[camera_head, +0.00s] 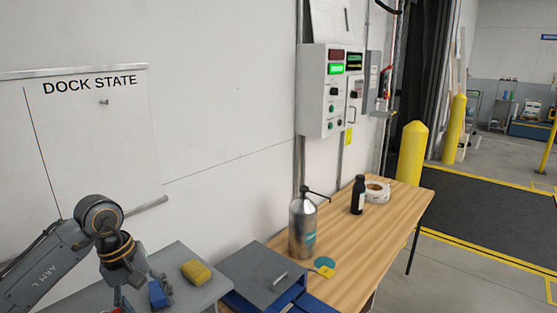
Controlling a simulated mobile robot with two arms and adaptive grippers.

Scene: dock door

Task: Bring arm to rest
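My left arm (50,262), marked "ARM L", comes in from the left edge and bends down at a round joint. My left gripper (130,282) hangs near the bottom edge, at the left end of a grey surface (205,290). Its fingertips are small and partly cut off, so I cannot tell whether it is open or shut. A small blue thing (160,293) shows just right of it; I cannot tell whether they touch. My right arm and gripper are not in view.
A yellow block (196,272) lies on the grey surface. The table holds a metal bottle (302,230), a black bottle (358,196) and a tape roll (377,192). A white wall board (95,150) is behind my arm.

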